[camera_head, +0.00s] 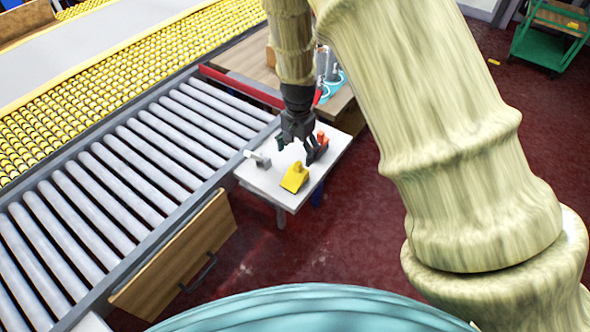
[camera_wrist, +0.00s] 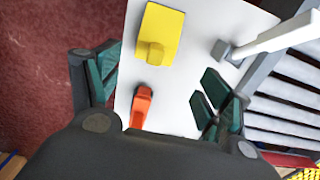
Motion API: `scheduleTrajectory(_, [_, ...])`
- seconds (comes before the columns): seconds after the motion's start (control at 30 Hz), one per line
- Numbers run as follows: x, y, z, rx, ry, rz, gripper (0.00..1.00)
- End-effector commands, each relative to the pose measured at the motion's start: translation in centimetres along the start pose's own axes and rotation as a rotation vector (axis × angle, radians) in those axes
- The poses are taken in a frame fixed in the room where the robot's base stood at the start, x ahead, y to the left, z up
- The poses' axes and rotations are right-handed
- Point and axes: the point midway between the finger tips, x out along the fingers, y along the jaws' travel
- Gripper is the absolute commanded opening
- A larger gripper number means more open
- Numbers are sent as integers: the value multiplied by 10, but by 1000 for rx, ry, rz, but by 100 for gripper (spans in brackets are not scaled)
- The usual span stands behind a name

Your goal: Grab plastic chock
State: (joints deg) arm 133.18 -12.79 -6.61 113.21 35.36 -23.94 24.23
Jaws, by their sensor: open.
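The plastic chock is most likely the yellow wedge-like block (camera_head: 294,178) on the small white table (camera_head: 262,183). It also shows in the wrist view (camera_wrist: 158,38), near the top of the picture, beyond the fingertips. My gripper (camera_head: 302,150) is open and empty above the table, behind the yellow block in the head view. In the wrist view its dark green finger pads (camera_wrist: 158,82) stand wide apart. An orange object (camera_head: 321,138) lies on the table near my gripper, and shows between the fingers in the wrist view (camera_wrist: 141,106).
A grey-white hammer-like tool (camera_head: 258,159) lies at the table's left side. A roller conveyor (camera_head: 130,165) runs along the left, close to the table. A wooden bench (camera_head: 340,98) stands behind. Dark red floor (camera_head: 345,230) is open at the front right. A green cart (camera_head: 548,42) stands far right.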

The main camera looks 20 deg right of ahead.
Motion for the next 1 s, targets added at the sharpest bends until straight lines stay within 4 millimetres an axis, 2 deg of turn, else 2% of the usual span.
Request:
scheduleTrajectory(0.1, [12,1,6,-6,0,0,79])
scheduleTrajectory(0.3, [35,-4,4,-9,-2,2,79])
scheduleTrajectory(0.67, [51,-1,3,-5,-3,5,79])
scheduleTrajectory(1.0, [84,2,7,-4,-3,5,79])
